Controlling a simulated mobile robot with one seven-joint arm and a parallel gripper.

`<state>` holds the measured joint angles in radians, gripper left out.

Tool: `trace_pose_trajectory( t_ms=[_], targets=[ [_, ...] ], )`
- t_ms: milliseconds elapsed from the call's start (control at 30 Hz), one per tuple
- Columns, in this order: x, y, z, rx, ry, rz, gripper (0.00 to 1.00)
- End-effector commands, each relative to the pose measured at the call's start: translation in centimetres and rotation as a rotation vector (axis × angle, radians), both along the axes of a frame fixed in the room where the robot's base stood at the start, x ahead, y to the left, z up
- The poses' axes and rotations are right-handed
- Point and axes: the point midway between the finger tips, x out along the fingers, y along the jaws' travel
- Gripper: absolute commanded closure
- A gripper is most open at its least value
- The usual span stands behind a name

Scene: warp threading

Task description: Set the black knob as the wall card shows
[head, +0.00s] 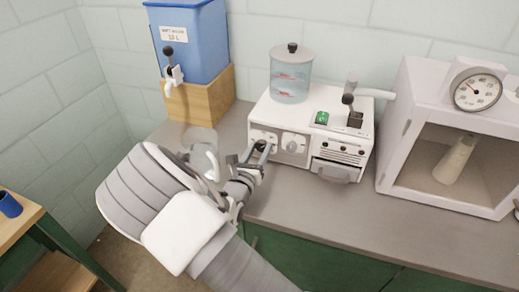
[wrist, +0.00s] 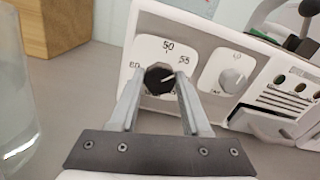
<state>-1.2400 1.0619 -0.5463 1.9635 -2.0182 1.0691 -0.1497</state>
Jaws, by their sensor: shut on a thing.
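The black knob (wrist: 159,77) sits on a white dial plate (wrist: 165,52) on the front of the white machine. Its white pointer line leans to the upper right, roughly toward the 55 mark. I read 50 at the top, 55 at the right and what looks like 60 at the left; the lower part of the plate is partly hidden. My gripper (wrist: 158,80) is shut on the knob, one finger on each side. In the head view my gripper (head: 258,152) reaches the left dial of the machine (head: 282,115). No wall card shows in either view.
A second, light knob (wrist: 230,79) sits right of the black one. A drawer-like handle (head: 335,172) juts out further right. A clear glass jug (head: 202,150) stands close left of my gripper. A blue tank (head: 190,40) on a wooden block and a white open-fronted cabinet (head: 395,150) flank the machine.

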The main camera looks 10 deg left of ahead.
Motion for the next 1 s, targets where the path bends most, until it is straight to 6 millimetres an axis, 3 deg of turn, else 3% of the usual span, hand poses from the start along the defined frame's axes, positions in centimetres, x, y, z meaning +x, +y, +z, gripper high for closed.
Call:
trace_pose_trajectory(
  t_ms=[467,1000],
  targets=[
    [0.0,-0.06,-0.13,0.133,-0.018,-0.001,1.0],
    [0.03,-0.15,-0.41,0.621,-0.088,-0.002,1.0]
  ],
)
